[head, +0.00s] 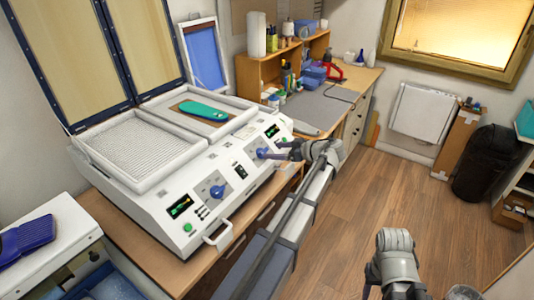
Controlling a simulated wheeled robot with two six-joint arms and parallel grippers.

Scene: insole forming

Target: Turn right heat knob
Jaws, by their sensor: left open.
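The white forming machine (150,200) stands on the wooden bench at the left. Its sloped front panel has two blue heat knobs. The right heat knob (262,153) is beside the right green-lit display. The left heat knob (217,190) is clear of my grippers. My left gripper (279,153) is open at the right knob, its fingertips pointing left toward it. Whether the fingers straddle or touch the knob is too small to tell. My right gripper (368,290) is low at the bottom edge, away from the machine, partly cut off; its jaws are unclear.
A teal insole (203,111) lies on the machine's right bed. The framed lids (70,55) are raised. A white handle (217,233) sticks out at the front. A shelf (290,55) with bottles stands behind. The wooden floor (385,200) to the right is mostly clear.

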